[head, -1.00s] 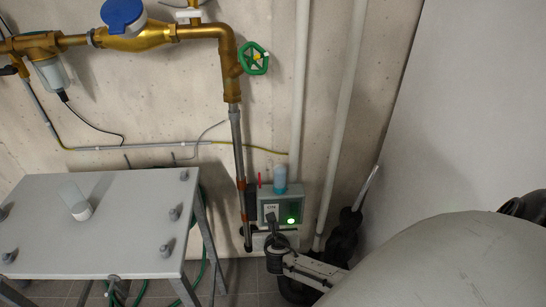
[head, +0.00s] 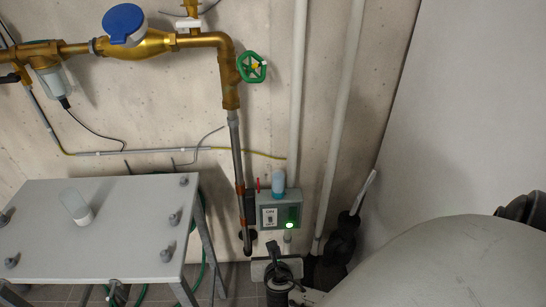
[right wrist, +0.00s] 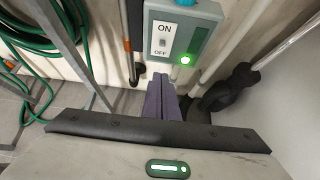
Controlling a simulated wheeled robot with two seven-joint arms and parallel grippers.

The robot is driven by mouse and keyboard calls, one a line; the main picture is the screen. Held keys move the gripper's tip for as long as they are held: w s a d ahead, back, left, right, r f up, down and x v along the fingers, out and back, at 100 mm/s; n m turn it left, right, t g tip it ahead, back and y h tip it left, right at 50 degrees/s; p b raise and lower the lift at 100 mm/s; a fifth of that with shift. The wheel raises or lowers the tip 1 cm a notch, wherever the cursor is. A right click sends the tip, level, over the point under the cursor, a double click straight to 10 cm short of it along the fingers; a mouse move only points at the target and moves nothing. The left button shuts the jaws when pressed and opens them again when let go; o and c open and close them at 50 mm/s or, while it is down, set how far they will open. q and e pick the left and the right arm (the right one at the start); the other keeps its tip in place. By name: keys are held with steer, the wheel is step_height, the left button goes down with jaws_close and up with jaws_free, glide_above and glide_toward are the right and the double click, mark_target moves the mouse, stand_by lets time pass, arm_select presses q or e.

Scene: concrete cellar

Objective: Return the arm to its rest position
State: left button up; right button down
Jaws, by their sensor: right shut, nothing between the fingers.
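My right gripper (head: 273,250) is just below the grey switch box (head: 279,213), apart from it. In the right wrist view its two purple-grey fingers (right wrist: 161,100) are together with nothing between them. The box carries a white ON/OFF rocker switch (right wrist: 163,42) and a lit green lamp (right wrist: 185,60); the lamp also shows in the head view (head: 290,225). My left gripper is not in view.
A grey table (head: 100,225) with a small translucent cup (head: 75,206) and bolts stands at left. Brass piping (head: 150,42) with a green valve wheel (head: 252,67) runs along the wall. A green hose (right wrist: 45,35) hangs by the table. A black object (head: 340,243) stands right of the box.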

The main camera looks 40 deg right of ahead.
stand_by(0.6)
steer(key=s+a+r+m+g+y, duration=0.35)
steer(key=s+a+r+m, duration=0.35)
steer(key=s+m, duration=0.45)
steer(key=s+a+r+m+g+y, duration=0.2)
steer(key=s+a+r+m+y, duration=0.4)
steer(key=m, duration=0.9)
steer(key=w+a+f+t, duration=0.2)
steer(key=a+f+t, duration=0.3)
steer(key=f, duration=0.6)
steer(key=shift+w+a+f, duration=0.15)
steer(key=shift+a, duration=0.45)
